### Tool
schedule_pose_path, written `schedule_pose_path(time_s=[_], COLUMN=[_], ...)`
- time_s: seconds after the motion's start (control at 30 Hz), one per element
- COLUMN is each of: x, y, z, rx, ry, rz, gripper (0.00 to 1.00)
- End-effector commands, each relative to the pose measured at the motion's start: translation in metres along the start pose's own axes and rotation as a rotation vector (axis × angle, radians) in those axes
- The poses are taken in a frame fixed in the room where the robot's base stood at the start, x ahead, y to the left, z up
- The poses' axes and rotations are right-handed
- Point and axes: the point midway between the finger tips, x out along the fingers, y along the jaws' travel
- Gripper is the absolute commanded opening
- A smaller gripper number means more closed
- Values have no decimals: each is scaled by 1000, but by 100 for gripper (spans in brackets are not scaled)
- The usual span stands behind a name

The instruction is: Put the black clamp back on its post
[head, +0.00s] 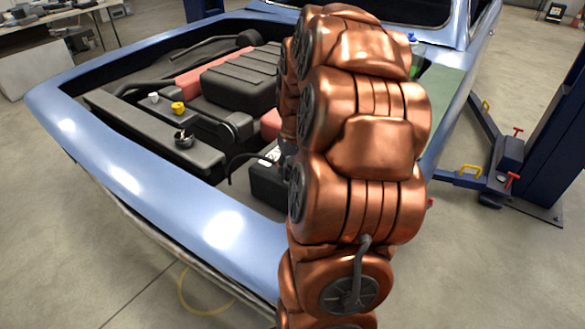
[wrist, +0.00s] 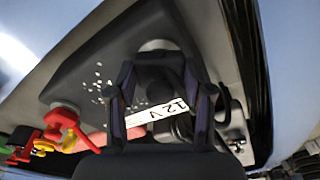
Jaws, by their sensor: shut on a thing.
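In the wrist view my gripper (wrist: 165,88) is over the battery top, its two fingers on either side of a dark piece, the black clamp (wrist: 172,72). It is shut on that clamp, which is mostly hidden between the fingers. A round grey post (wrist: 157,45) shows just beyond the fingertips; I cannot tell whether the clamp touches it. The dark battery (wrist: 85,70) has a white "12 V" label (wrist: 172,108) and scattered white specks. In the head view the battery (head: 268,184) is partly hidden by my copper arm, and my gripper is hidden.
A red clamp (wrist: 62,118) sits at the battery's left in the wrist view, with a yellow piece (wrist: 45,146) near it. A black cable (wrist: 184,126) curves right of the fingers. The blue car's fender (head: 190,205) borders the engine bay. A blue lift post (head: 555,130) stands right.

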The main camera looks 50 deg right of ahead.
Motion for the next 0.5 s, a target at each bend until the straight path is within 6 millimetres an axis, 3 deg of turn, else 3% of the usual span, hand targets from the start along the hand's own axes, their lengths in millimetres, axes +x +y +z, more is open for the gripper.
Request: schedule_pose_path(time_s=[0.07, 0.1, 0.37, 0.5], x=[0, 0, 0, 0], y=[0, 0, 0, 0], z=[0, 0, 0, 0], rx=[0, 0, 0, 0], ry=[0, 0, 0, 1], rz=[0, 0, 0, 0], gripper=[11, 52, 79, 80])
